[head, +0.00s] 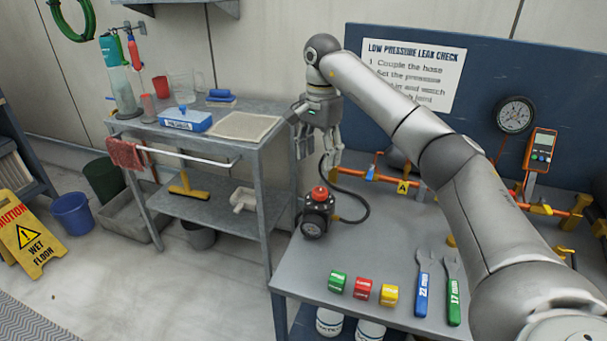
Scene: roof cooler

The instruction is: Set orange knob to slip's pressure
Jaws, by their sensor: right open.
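The orange-red knob (320,193) sits on top of a dark regulator body (318,212) with a round gauge on its front. It stands at the back left of the grey workbench (330,262). My right gripper (317,160) is open and empty, its fingers pointing down, above the knob and apart from it. A printed sheet (412,72) headed "LOW PRESSURE LEAK CHECK" is on the blue back panel; my right arm covers part of its text. I cannot tell a separate slip with a pressure value. The gauge reading is too small to read. My left gripper is not in view.
A black hose (365,205) loops beside the regulator. Green (337,282), red (363,288) and yellow (389,295) pieces and two wrenches (423,283) lie at the front. Orange pipework (383,179), a wall gauge (515,115) and an orange meter (540,150) are behind. A metal cart (250,152) stands left.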

